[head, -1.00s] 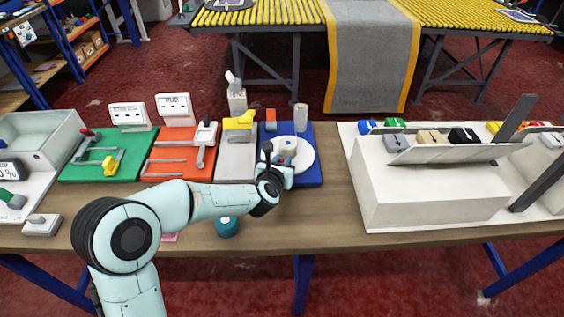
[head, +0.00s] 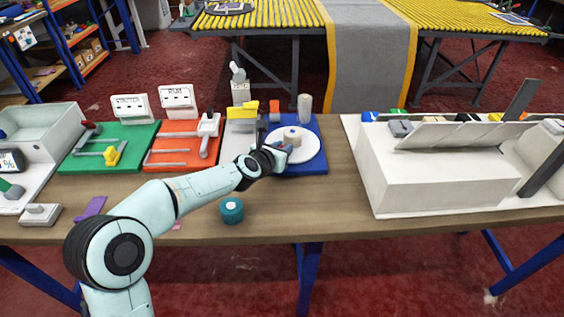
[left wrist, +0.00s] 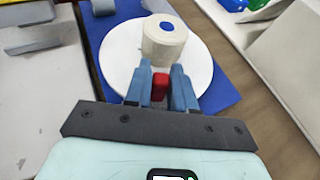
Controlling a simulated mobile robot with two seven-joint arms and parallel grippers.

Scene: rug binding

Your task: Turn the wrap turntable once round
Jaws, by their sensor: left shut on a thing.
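The wrap turntable (head: 309,148) is a round white disc on a blue board (head: 318,167); the disc also shows in the left wrist view (left wrist: 121,50). A pale roll (head: 292,134) stands on the disc; its blue centre shows in the left wrist view (left wrist: 166,27). My left gripper (head: 284,149) is over the disc's near-left part. In the left wrist view its blue fingers (left wrist: 161,74) are shut on a red knob (left wrist: 160,86) at the disc's near edge. The knob is hidden in the head view. My right gripper is not in view.
Left of the blue board are a grey board with a yellow block (head: 240,111), an orange board (head: 187,135) and a green board (head: 140,135). A teal roll (head: 231,211) stands in front. A large white box (head: 430,185) is at the right. Table between is clear.

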